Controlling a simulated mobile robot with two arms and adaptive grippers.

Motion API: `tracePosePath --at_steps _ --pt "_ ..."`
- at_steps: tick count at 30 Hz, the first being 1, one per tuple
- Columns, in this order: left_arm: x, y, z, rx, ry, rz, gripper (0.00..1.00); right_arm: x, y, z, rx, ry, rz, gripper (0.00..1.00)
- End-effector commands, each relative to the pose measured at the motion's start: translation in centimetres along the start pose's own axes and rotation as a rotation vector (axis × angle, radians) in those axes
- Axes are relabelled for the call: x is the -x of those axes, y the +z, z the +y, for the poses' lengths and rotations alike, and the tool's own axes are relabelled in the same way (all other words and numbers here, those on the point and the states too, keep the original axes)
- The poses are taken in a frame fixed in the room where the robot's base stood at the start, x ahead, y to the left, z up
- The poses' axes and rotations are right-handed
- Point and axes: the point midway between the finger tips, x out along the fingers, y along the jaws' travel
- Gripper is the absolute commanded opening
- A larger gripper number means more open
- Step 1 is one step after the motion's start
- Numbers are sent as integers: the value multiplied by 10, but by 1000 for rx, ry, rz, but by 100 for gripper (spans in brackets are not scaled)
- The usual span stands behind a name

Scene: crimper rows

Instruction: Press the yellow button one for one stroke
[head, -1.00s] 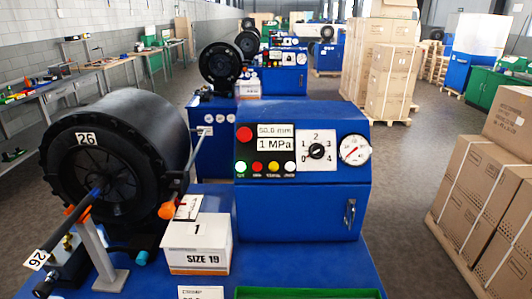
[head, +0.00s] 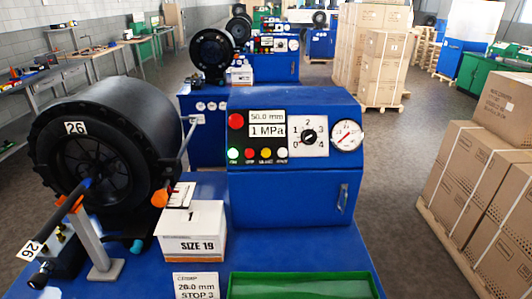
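The blue control box (head: 285,190) of the near crimper stands in the middle of the head view. Its yellow button (head: 266,153) is small and round, third in a row below the display (head: 267,124). The display reads 50.0 mm and 1 MPa. The black crimper head (head: 110,150), marked 26, is left of the box. Nothing touches the yellow button. Neither of my grippers is in view.
A larger red button (head: 236,121), a dial (head: 308,136) and a gauge (head: 346,136) share the panel. A SIZE 19 box (head: 190,235), a card reading 20.0 mm STOP 3 (head: 196,286) and a green tray (head: 300,276) lie in front. Stacked cartons (head: 480,180) stand right.

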Motion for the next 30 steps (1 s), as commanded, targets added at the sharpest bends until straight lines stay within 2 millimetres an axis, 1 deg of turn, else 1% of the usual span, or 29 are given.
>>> tracePosePath --at_steps 1,2,3,5,6,8,9,11,12,14,15,16,30 --pt "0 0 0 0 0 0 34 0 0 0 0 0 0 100" --pt "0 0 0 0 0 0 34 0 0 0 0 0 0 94" --pt "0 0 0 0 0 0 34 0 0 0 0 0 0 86" --pt "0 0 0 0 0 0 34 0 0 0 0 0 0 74" --pt "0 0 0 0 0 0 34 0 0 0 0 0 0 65" --pt "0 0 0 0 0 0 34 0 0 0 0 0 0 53" --pt "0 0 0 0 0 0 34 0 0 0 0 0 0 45" --pt "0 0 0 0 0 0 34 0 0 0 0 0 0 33" --pt "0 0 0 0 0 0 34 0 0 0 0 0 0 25" --pt "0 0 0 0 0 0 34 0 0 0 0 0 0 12" --pt "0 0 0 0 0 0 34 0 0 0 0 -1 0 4" --pt "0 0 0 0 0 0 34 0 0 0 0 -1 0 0" --pt "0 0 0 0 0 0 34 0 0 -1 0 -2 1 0"
